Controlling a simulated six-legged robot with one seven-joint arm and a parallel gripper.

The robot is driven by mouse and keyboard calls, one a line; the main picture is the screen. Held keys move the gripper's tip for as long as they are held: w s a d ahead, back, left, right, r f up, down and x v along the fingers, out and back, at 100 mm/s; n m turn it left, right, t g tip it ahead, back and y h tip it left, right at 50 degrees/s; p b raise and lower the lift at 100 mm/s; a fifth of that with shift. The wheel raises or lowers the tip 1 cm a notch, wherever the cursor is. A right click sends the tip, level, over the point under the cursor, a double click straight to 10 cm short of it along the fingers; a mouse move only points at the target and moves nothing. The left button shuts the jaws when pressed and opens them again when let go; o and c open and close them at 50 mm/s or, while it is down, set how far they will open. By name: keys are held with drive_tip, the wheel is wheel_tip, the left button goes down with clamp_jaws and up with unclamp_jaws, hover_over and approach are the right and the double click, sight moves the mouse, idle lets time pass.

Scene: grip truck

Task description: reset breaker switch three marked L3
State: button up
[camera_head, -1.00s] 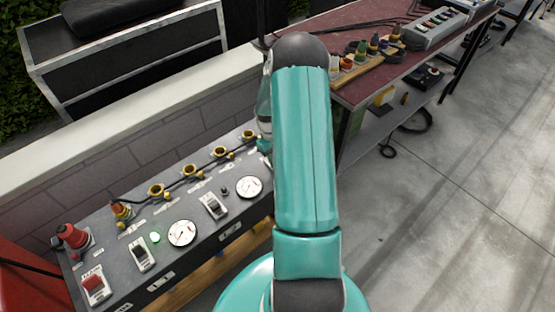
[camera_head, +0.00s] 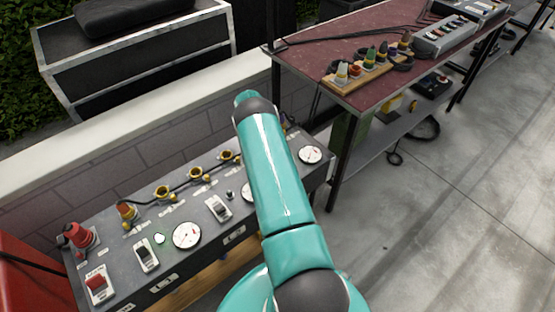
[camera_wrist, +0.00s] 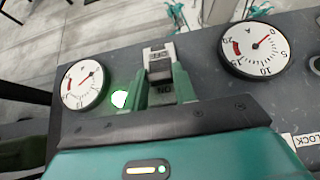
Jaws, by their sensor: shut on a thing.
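My gripper (camera_wrist: 162,82) is at a breaker switch (camera_wrist: 159,70) in the wrist view. Its two green fingers stand on either side of the dark toggle and are shut on it. Small markings show on the switch plate, too small to read surely, so I cannot confirm L3. A lit green lamp (camera_wrist: 120,98) is just left of the switch. In the head view my arm hides the gripper and this switch. Two other breaker switches, a left one (camera_head: 147,254) and a middle one (camera_head: 218,207), show on the grey panel (camera_head: 205,262).
Round gauges flank the switch, one left (camera_wrist: 85,85) and one right (camera_wrist: 255,48). A red-topped switch (camera_head: 97,284) and a red plug (camera_head: 80,236) are at the panel's left end. Yellow sockets with a black cable line its back. A red-topped table (camera_head: 345,45) stands behind right.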

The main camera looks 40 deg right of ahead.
idle(0.3)
drive_tip(key=o, duration=1)
drive_tip(key=shift+w, duration=0.1)
drive_tip(key=v, duration=0.5)
drive_tip(key=shift+w+d, duration=0.1)
drive_tip(key=shift+w, duration=0.2)
drive_tip(key=shift+v, duration=0.95)
drive_tip(key=shift+r, duration=0.1)
